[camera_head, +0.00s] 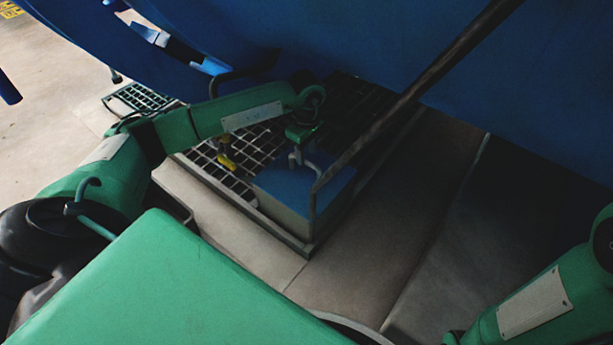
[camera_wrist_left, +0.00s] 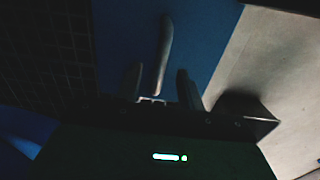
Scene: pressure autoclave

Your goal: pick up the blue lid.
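The blue lid (camera_head: 280,187) lies flat on top of a grey box (camera_head: 283,214) in the head view. It fills the upper middle of the left wrist view (camera_wrist_left: 212,35). A pale upright handle (camera_wrist_left: 166,45) rises from the lid. My left gripper (camera_head: 296,157) is just above the lid at the handle. In the left wrist view its two fingers (camera_wrist_left: 161,88) are apart, one on each side of the handle's near end. I cannot tell if they touch it. My right arm shows at the lower right, but its gripper is out of view.
The box stands on a metal grate platform (camera_head: 246,191). A small yellow object (camera_head: 226,158) is on the grate, left of the box. A dark diagonal rail (camera_head: 420,85) passes close to the box's right side. A large blue vessel (camera_head: 400,40) stands behind. Floor is clear in front.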

